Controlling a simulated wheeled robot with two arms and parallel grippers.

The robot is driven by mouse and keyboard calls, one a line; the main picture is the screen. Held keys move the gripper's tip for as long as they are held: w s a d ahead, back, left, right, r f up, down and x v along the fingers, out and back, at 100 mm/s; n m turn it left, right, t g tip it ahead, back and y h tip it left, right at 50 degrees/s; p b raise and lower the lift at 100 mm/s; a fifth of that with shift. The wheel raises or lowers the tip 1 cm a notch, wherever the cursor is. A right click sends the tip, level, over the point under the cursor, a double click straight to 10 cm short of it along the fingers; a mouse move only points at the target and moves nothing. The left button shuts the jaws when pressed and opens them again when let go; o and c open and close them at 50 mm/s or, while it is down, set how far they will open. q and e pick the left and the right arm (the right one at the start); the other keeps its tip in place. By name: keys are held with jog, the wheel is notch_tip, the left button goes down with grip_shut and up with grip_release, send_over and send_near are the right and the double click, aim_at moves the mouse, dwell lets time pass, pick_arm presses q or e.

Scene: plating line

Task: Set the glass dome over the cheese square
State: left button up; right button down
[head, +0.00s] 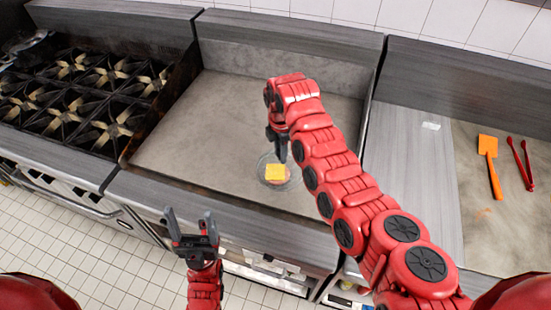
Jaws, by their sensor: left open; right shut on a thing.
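The yellow cheese square (275,172) lies on the flat griddle plate, near its front edge. The clear glass dome (291,180) shows as a faint round outline around the cheese. My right gripper (282,157) points down just above the cheese and is shut on the dome's top. I cannot tell whether the dome's rim touches the surface or hangs slightly above it. My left gripper (191,222) is open and empty, in front of the counter's edge, to the lower left of the cheese.
A burner range (85,95) stands at the left. An orange spatula (489,165) and red tongs (521,163) lie on the right counter. The griddle (200,135) is clear left of the dome. My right arm covers its right part.

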jog(key=shift+w+a+f+b, duration=0.2)
jog(key=shift+w+f+b, duration=0.1)
jog(key=shift+w+b, duration=0.15)
jog(key=shift+w+r+b, duration=0.1)
jog(key=shift+w+b, duration=0.05)
jog(key=shift+b, duration=0.25)
jog(key=shift+w+a+b, duration=0.4)
jog(key=shift+w+b, duration=0.1)
jog(key=shift+b, duration=0.7)
jog(key=shift+w+a+b, duration=0.1)
jog(key=shift+a+b, duration=0.15)
jog(key=shift+b, duration=0.1)
notch_tip(320, 180, down, 3)
jog(key=shift+f+b, duration=0.1)
jog(key=shift+b, duration=0.2)
jog(key=shift+d, duration=0.1)
